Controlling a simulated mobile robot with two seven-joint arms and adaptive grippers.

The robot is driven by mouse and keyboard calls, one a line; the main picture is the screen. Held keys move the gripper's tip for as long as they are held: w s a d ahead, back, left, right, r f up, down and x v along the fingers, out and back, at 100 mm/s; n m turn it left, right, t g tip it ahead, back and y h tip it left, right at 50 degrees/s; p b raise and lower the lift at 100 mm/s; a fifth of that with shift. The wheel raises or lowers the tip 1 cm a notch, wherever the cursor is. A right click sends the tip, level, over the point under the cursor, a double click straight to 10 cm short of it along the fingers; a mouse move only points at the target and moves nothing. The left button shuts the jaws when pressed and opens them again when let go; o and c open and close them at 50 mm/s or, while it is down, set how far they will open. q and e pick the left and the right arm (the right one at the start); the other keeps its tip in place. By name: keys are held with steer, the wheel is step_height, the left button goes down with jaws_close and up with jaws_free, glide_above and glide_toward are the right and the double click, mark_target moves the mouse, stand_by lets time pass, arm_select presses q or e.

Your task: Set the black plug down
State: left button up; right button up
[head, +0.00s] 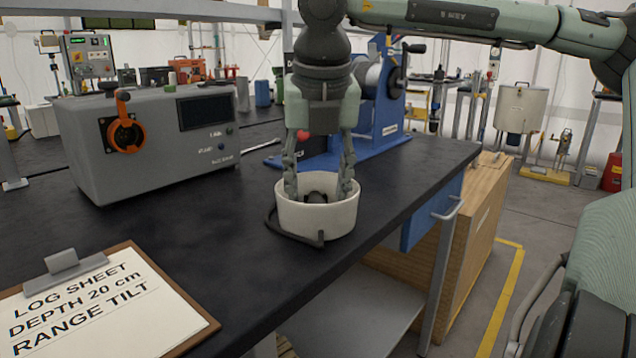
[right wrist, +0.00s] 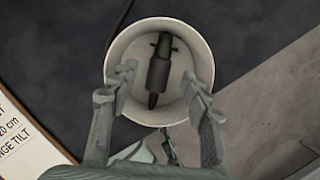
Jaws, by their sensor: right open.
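The black plug (right wrist: 158,75) lies inside a round white tub; its dark top also shows in the head view (head: 316,196). The white tub (head: 318,222) stands on the black bench top near its right edge, and its rim shows in the right wrist view (right wrist: 112,60). My right gripper (head: 319,190) points down over the tub with its fingers spread apart at the rim. In the right wrist view the open fingers (right wrist: 160,85) are on either side of the plug, with gaps between them and it. My left gripper is not in view.
A grey box with an orange handle (head: 150,150) stands to the left on the bench. A blue stand with a crank (head: 375,140) is close behind the tub. A clipboard (head: 105,310) lies at the front left. A black cable or strap (head: 292,233) curves around the tub's front.

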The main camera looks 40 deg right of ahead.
mark_target(318, 202)
steer(key=shift+r, duration=0.1)
step_height(318, 202, up, 7)
steer(key=p, duration=0.4)
stand_by(0.3)
stand_by(0.4)
